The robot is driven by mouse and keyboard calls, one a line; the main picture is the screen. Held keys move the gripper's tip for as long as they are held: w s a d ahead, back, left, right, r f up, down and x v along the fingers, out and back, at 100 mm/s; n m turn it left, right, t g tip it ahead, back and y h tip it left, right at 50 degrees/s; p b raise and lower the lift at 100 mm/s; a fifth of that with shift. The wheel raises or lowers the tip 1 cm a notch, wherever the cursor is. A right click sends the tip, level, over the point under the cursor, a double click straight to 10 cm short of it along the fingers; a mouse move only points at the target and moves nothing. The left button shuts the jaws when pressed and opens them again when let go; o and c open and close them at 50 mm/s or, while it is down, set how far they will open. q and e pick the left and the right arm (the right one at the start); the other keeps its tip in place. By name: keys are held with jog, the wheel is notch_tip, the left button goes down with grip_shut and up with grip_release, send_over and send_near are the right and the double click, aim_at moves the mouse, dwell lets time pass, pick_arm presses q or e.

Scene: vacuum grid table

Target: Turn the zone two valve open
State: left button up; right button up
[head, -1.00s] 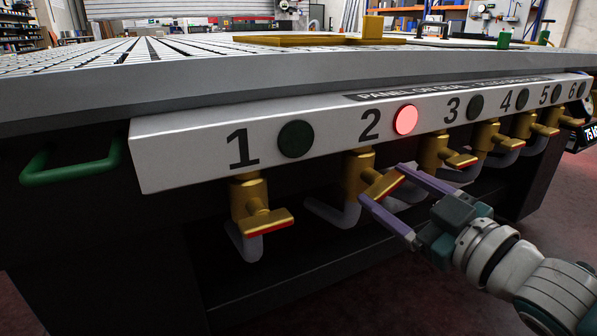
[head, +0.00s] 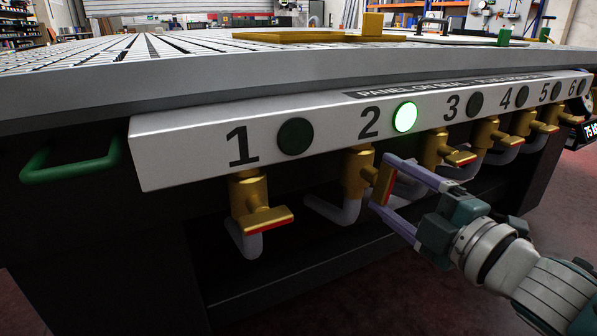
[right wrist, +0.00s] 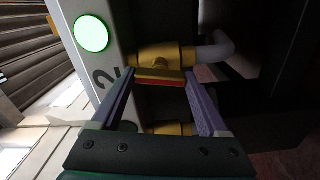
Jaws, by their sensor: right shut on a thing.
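The zone two valve (head: 357,172) is a brass body under the number 2 on the white panel. Its brass handle with a red edge (head: 384,184) now stands near upright. The round lamp above it (head: 405,117) glows green. My right gripper (head: 380,182) is shut on this handle, with one purple finger at its upper end and one at its lower end. In the right wrist view the handle (right wrist: 160,83) lies between the two fingers, and the lit lamp (right wrist: 91,34) is at upper left. My left gripper is not in view.
The valve one handle (head: 264,221) sits to the left and the valve three handle (head: 459,158) close to the right; both lie flatter. A green grab handle (head: 72,168) juts from the table's left side. Grey pipes run below the panel.

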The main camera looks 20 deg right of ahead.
jog(key=shift+n, duration=1.3)
jog(key=o, duration=1.2)
jog(key=shift+o, duration=0.2)
jog(key=shift+s, duration=0.3)
jog(key=s+p, duration=0.2)
jog(key=s, duration=0.7)
jog(key=shift+s+d, duration=0.15)
jog(key=shift+d, duration=0.25)
